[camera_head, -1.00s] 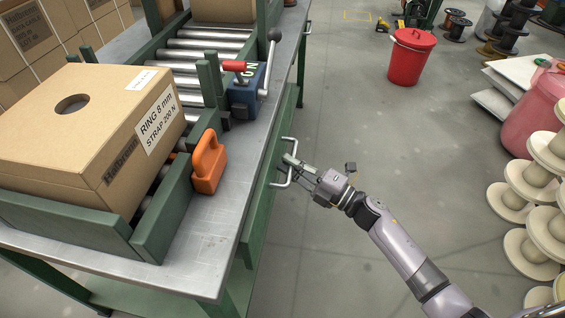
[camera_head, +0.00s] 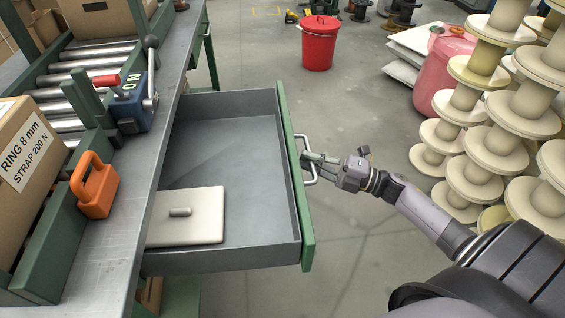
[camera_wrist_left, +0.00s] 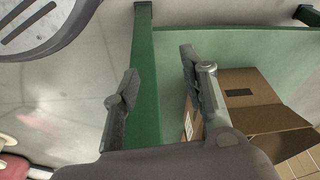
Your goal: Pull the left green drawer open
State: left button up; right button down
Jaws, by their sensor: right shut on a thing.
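The green-fronted drawer (camera_head: 291,170) stands pulled far out from under the workbench in the head view. Its grey inside shows, with a pale flat plate with a small knob (camera_head: 190,222) lying in it. My right gripper (camera_head: 309,160) is shut on the drawer's metal handle (camera_head: 303,147), on the outer side of the front. My left gripper (camera_wrist_left: 158,92) shows only in the left wrist view, its two fingers apart with a green post behind the gap.
Stacked cream spools (camera_head: 510,115) stand close at the right. A red bin (camera_head: 319,45) stands behind. Grey floor lies between.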

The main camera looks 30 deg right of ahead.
pick_arm(q)
jog(key=r, duration=0.2)
jog(key=r+b, duration=0.1)
jog(key=r, duration=0.1)
jog(key=shift+w, duration=0.25)
pick_arm(e)
jog(key=s+d, duration=0.3)
jog(key=d, duration=0.5)
jog(key=shift+s+d, duration=0.2)
jog(key=shift+s, duration=0.1)
jog(key=c, duration=1.9)
grip_release()
pick_arm(q)
jog(key=shift+s+f, duration=0.1)
pick_arm(e)
jog(key=v, duration=1.2)
jog(key=shift+f, duration=0.1)
